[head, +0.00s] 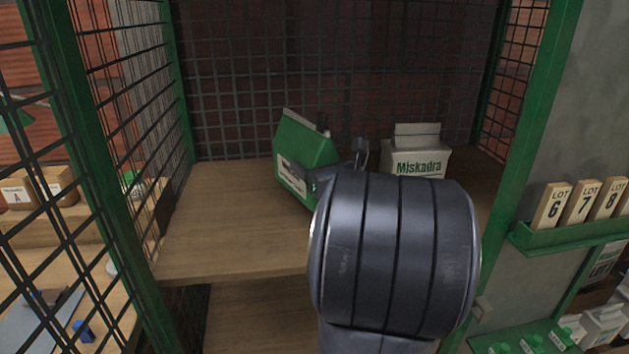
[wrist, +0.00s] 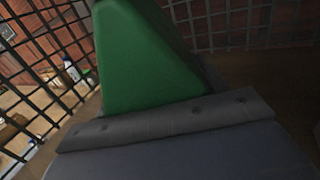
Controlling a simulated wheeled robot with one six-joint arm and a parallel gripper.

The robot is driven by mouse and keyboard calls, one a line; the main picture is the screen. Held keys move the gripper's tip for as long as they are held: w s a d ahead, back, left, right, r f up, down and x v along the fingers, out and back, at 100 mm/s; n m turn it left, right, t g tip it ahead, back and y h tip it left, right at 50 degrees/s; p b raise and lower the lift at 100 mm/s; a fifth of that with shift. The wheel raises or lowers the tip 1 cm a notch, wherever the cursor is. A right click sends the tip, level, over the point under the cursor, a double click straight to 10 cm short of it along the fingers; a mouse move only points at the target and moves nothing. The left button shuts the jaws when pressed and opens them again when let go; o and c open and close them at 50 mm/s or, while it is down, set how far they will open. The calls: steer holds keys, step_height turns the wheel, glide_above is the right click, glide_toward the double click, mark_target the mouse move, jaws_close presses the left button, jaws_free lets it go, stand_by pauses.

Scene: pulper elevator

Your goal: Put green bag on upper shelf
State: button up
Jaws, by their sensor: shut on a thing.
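The green bag (head: 309,148) has a pale folded top and a white label. It is tilted at the upper shelf (head: 220,232), over the wooden boards left of the white bag. In the wrist view its green side (wrist: 138,60) fills the upper middle. My gripper (head: 335,178) is shut on the green bag at its right side. My dark arm hides most of the gripper and the bag's lower right corner. I cannot tell whether the bag's bottom touches the boards.
A white Miskadra bag (head: 415,163) stands on the shelf to the right. Green posts (head: 541,120) and wire mesh (head: 330,85) enclose the shelf. The left part of the shelf is bare. A green rack with lot blocks (head: 552,204) is at right.

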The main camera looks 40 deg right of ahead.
steer(key=shift+f, duration=1.45)
steer(key=shift+f+b, duration=0.15)
steer(key=shift+b, duration=0.2)
steer(key=o, duration=1.4)
steer(key=shift+c, duration=0.2)
steer(key=shift+s, duration=0.2)
steer(key=s, duration=0.3)
steer(key=s+a, duration=0.1)
steer(key=s, duration=0.3)
steer(key=s+a, duration=0.1)
steer(key=s, duration=0.3)
steer(key=shift+s+p, duration=0.25)
steer(key=shift+p, duration=0.05)
